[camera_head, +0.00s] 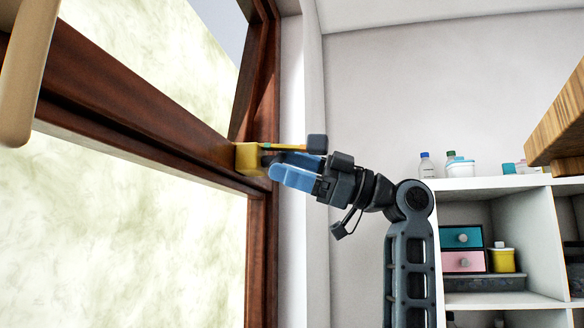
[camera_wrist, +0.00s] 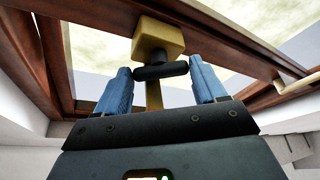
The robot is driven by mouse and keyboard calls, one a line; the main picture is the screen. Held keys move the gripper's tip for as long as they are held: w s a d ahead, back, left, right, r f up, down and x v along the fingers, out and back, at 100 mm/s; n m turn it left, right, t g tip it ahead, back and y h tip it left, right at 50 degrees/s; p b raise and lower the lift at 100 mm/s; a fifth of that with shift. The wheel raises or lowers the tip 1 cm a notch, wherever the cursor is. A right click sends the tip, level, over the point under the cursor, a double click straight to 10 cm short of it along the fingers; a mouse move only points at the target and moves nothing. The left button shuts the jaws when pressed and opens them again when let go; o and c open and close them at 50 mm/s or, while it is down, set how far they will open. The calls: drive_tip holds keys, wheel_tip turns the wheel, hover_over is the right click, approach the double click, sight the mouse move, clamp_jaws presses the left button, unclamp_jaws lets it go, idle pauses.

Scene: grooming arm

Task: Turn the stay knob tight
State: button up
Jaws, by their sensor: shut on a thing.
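The stay knob (camera_wrist: 160,71) is a dark bar-shaped knob under a yellow block (camera_wrist: 158,40) in the wrist view. In the head view my gripper (camera_head: 284,168) reaches left to the yellow block (camera_head: 247,157) on the brown window frame. The knob is mostly hidden there behind the blue fingers. A thin yellow bar (camera_head: 290,146) runs right from the block to a dark end piece (camera_head: 316,144). I cannot tell how tight the knob is.
The brown window frame (camera_head: 130,107) slants across the left, with a tilted sash above. A pale wooden piece (camera_head: 28,70) hangs at the upper left. White shelves (camera_head: 465,188) with bottles and small drawers stand at the right, below a wooden slab (camera_head: 560,120). The wall behind is bare.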

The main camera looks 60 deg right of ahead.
drive_tip(key=shift+s+a+f+m+t+h+p, duration=0.1)
drive_tip(key=shift+m+t+h+p, duration=0.45)
drive_tip(key=shift+m, duration=1.1)
drive_tip(key=shift+w+a+m+t+h+p, duration=0.1)
drive_tip(key=shift+m+t+h, duration=0.45)
drive_tip(key=shift+m, duration=1.05)
drive_tip(key=shift+s+a+f+m+t+h+p, duration=0.1)
drive_tip(key=shift+m+t+h+p, duration=0.25)
drive_tip(key=shift+m+h, duration=0.9)
drive_tip(key=shift+m+y, duration=0.25)
drive_tip(key=shift+m, duration=0.35)
drive_tip(key=o, duration=1)
drive_tip(key=shift+o, duration=0.2)
drive_tip(key=b+v, duration=0.1)
drive_tip(key=v, duration=0.7)
